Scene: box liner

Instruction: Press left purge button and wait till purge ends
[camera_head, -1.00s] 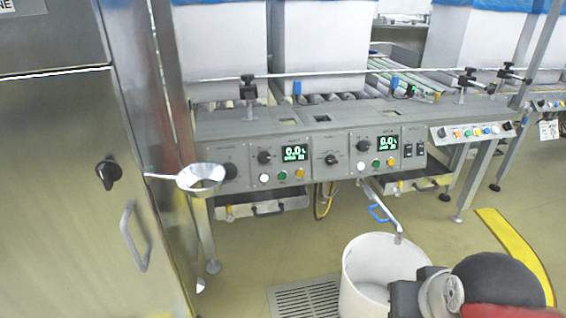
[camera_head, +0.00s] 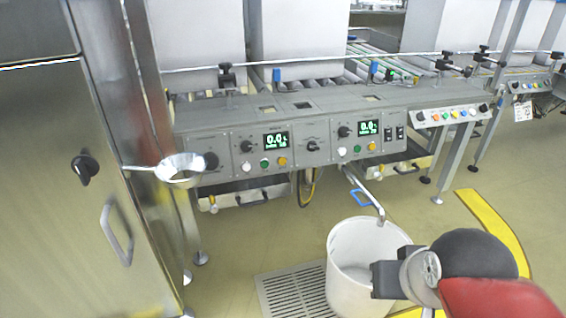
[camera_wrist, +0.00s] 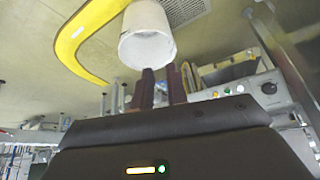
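The grey control panel (camera_head: 222,158) carries two sections. The left section has a lit display (camera_head: 276,140) reading 0.0 and, below it, white (camera_head: 247,167), green (camera_head: 265,163) and yellow (camera_head: 282,161) buttons. The right section has a similar display (camera_head: 369,128) and button row. The button labels are too small to read. My gripper (camera_wrist: 161,88) shows in the wrist view as two dark fingers with a narrow gap and nothing between them. It is apart from the panel, whose buttons (camera_wrist: 228,91) show to the right there. In the head view my arm is at lower right; the fingertips cannot be made out.
A white bucket (camera_head: 340,255) stands on the floor before the panel, near my arm, beside a floor grate (camera_head: 290,297). A spout with a blue handle (camera_head: 362,198) hangs above it. A steel cabinet (camera_head: 50,190) and a funnel (camera_head: 181,168) are at left.

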